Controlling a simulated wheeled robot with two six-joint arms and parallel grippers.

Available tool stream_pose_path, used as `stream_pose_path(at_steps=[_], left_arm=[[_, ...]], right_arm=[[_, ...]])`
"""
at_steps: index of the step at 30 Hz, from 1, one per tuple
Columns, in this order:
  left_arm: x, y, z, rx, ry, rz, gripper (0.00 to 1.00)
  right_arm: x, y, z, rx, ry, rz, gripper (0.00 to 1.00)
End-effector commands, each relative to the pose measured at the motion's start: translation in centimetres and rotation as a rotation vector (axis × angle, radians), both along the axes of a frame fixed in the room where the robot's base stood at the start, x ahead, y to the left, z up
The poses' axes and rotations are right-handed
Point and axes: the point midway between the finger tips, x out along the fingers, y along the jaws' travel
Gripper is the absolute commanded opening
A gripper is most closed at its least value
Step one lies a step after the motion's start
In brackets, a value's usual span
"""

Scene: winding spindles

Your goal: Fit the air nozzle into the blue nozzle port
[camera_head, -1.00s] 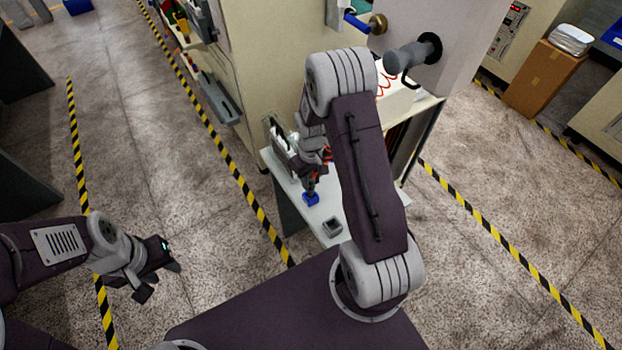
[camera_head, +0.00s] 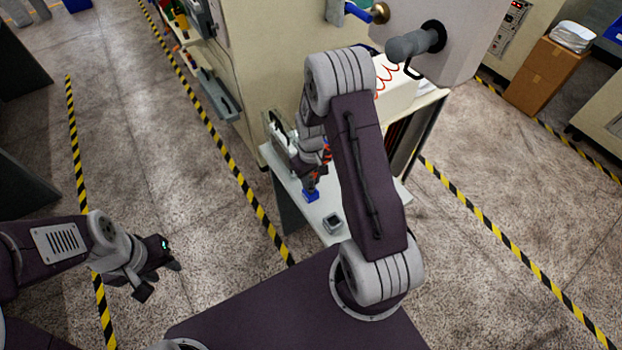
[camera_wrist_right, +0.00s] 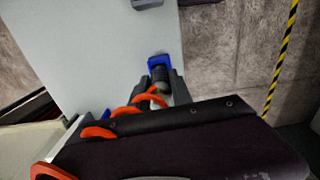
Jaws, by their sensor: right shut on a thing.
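The blue nozzle port (camera_head: 311,196) is a small blue block on the pale shelf, and it also shows in the right wrist view (camera_wrist_right: 158,61). My right gripper (camera_wrist_right: 161,91) is shut on the dark grey air nozzle (camera_wrist_right: 160,75), with an orange coiled hose (camera_wrist_right: 124,111) running from it. The nozzle's front end is at the port's open side; I cannot tell how deep it sits. In the head view my right gripper (camera_head: 314,180) is just above the port, partly hidden by my arm. My left gripper (camera_head: 162,279) is open and empty over the floor, far left.
The pale shelf (camera_head: 290,192) carries a small grey box (camera_head: 332,222) in front of the port. A cream machine with a grey handle (camera_head: 408,46) stands behind. Open floor with striped lines lies to the left and right.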

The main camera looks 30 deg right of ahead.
Motion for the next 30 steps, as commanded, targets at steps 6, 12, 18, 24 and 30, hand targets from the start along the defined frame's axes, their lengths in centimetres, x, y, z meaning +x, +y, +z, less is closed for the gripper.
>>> stream_pose_path(at_steps=[6,12,18,24,30], left_arm=[[0.0,0.0,-0.5,0.000,0.000,0.000,0.36],[0.0,0.0,-0.5,0.000,0.000,0.000,0.36],[0.0,0.0,-0.5,0.000,0.000,0.000,0.36],[0.0,0.0,-1.1,0.000,0.000,0.000,0.36],[0.0,0.0,-2.0,0.000,0.000,0.000,0.36]], right_arm=[[0.0,0.0,-0.7,0.000,0.000,0.000,0.00],[0.0,0.0,-0.6,0.000,0.000,0.000,0.52],[0.0,0.0,-0.6,0.000,0.000,0.000,0.52],[0.2,0.0,1.3,-0.001,-0.007,0.000,0.52],[0.2,0.0,5.8,-0.001,-0.007,0.000,0.52]])
